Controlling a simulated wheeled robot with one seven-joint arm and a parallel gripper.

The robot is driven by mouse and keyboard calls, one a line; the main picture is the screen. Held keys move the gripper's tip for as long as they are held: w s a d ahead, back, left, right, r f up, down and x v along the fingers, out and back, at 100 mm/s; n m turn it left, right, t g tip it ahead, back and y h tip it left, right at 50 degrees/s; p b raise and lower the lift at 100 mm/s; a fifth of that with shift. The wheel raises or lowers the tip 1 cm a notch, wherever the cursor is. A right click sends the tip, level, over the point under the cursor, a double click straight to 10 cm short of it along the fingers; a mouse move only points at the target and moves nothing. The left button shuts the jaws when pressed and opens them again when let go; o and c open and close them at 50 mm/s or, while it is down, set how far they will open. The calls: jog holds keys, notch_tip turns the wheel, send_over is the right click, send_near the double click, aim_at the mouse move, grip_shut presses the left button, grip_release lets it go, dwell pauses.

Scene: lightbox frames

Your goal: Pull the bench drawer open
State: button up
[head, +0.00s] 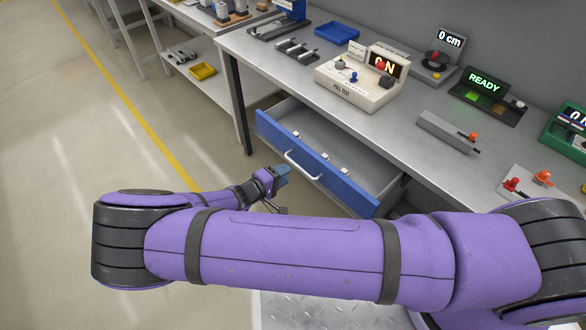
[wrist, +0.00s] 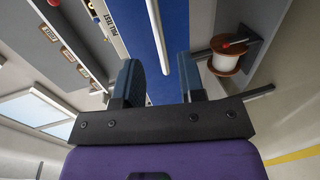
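The bench drawer stands pulled out from under the grey bench, its blue front (head: 335,178) facing me and its grey inside showing. A pale bar handle (head: 303,168) is on the front. The blue front (wrist: 180,25) and the handle (wrist: 160,35) also show in the wrist view. My gripper (head: 283,172) is beside the left end of the handle. In the wrist view its two dark fingers (wrist: 162,75) are apart, with the handle's end showing in the gap between them. I cannot tell whether the handle lies within the fingers or just beyond them.
The bench top (head: 300,80) carries a pull-test box (head: 355,88), a READY display (head: 482,85) and a blue tray (head: 337,32). A spool (wrist: 225,55) shows at right in the wrist view. The floor (head: 120,60) left of the bench is clear.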

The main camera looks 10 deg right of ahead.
jog(key=shift+v, duration=2.05)
jog(key=d+r+m+g+y, duration=0.25)
jog(key=d+r, duration=0.35)
jog(key=r, duration=0.6)
jog(key=d+r+m+g+y, duration=0.2)
jog(key=d+r+g+y, duration=0.3)
jog(key=r, duration=0.7)
jog(key=d+r+m+g+y, duration=0.2)
jog(key=d+r, duration=0.5)
jog(key=r, duration=0.6)
jog(key=s+d+r+t+y, duration=0.1)
jog(key=s+d+r+t, duration=0.1)
jog(key=s+d+r, duration=0.4)
jog(key=s+d+r+t+y, duration=0.2)
jog(key=s+d+r, duration=0.4)
jog(key=s, duration=0.9)
notch_tip(320, 180, up, 4)
jog(key=shift+s+f+m+t, duration=0.15)
jog(key=shift+m+t, duration=0.2)
jog(key=shift+t, duration=0.4)
